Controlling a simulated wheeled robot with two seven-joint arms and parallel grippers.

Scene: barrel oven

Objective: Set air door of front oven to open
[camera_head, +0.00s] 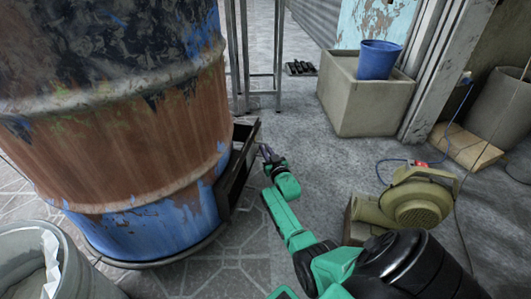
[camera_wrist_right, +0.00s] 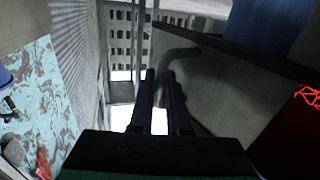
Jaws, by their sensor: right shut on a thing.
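The front oven is a rusty barrel with flaking blue paint (camera_head: 120,140), filling the left of the head view. Its dark metal air door housing (camera_head: 238,165) sticks out low on the barrel's right side. In the wrist view a grey panel (camera_wrist_right: 225,95), seemingly the air door, carries a bent bar handle (camera_wrist_right: 178,54). My right gripper (camera_head: 265,151) is beside the housing. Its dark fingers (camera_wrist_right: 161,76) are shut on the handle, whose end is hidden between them. How far the door stands open cannot be told. My left gripper is not in view.
A red glow with orange lines (camera_wrist_right: 306,96) shows at the wrist view's right edge. An olive blower (camera_head: 415,200) stands right of my right arm. A concrete planter (camera_head: 362,100) with a blue bucket (camera_head: 378,60) stands behind. Grey floor (camera_head: 310,150) between is clear.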

